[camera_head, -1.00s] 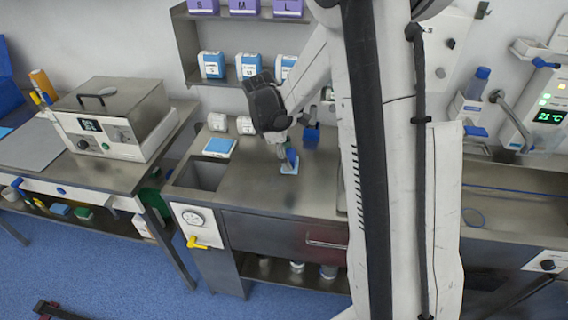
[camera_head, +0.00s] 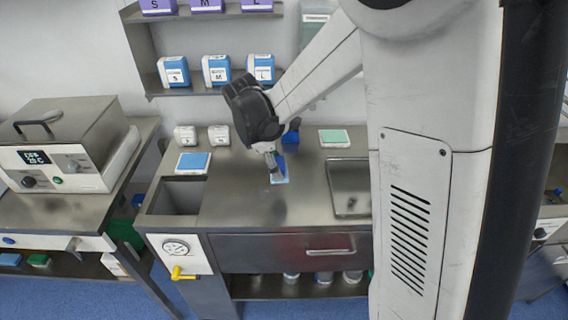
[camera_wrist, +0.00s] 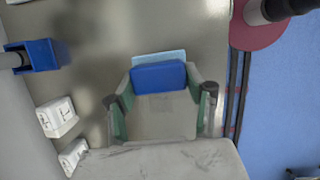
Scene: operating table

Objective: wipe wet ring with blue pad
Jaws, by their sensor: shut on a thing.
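My gripper (camera_head: 275,170) is low over the steel counter (camera_head: 235,190). In the wrist view my gripper (camera_wrist: 160,100) has its two green-sided fingers on either side of a blue pad (camera_wrist: 160,76) and is shut on it. The pad has a dark blue block on top and a pale blue layer that shows past its far edge. In the head view the pale blue part of the pad (camera_head: 281,180) is at the counter surface; I cannot tell how firmly it touches. I cannot make out a wet ring; only faint dark smudges show on the steel.
A white-edged blue slab (camera_head: 193,162) lies left, by an open sink (camera_head: 178,196). A green slab (camera_head: 335,138) and a recessed tray (camera_head: 349,190) are right. A blue holder (camera_head: 290,138) stands behind my gripper. Small white boxes (camera_head: 218,135) stand at the back.

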